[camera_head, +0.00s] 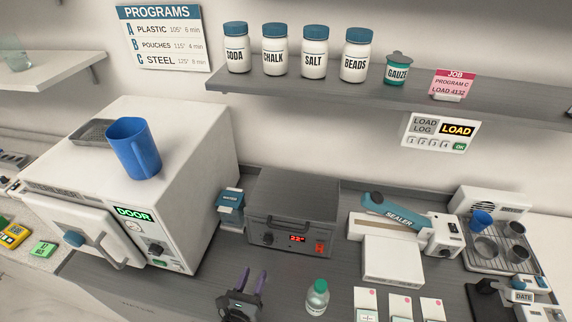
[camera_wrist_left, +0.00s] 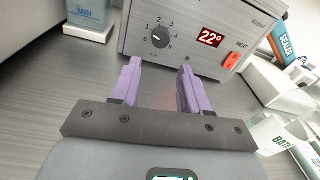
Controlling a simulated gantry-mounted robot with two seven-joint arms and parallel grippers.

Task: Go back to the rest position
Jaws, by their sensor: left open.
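My left gripper (camera_head: 251,281) is at the bottom of the head view, over the grey counter in front of the grey heater box (camera_head: 291,222). Its purple fingers are apart with nothing between them; the left wrist view shows the same open fingers (camera_wrist_left: 158,88) pointing toward the heater's front, with its dial and a 22° display. My right gripper does not show in the head view or the left wrist view.
A clear bottle with a green cap (camera_head: 317,297) stands right of my left gripper. A white autoclave (camera_head: 170,190) carrying a blue jug (camera_head: 133,148) is at left. A sealer (camera_head: 400,215) and a rack with cups (camera_head: 500,250) are at right. A shelf of jars (camera_head: 390,98) hangs above.

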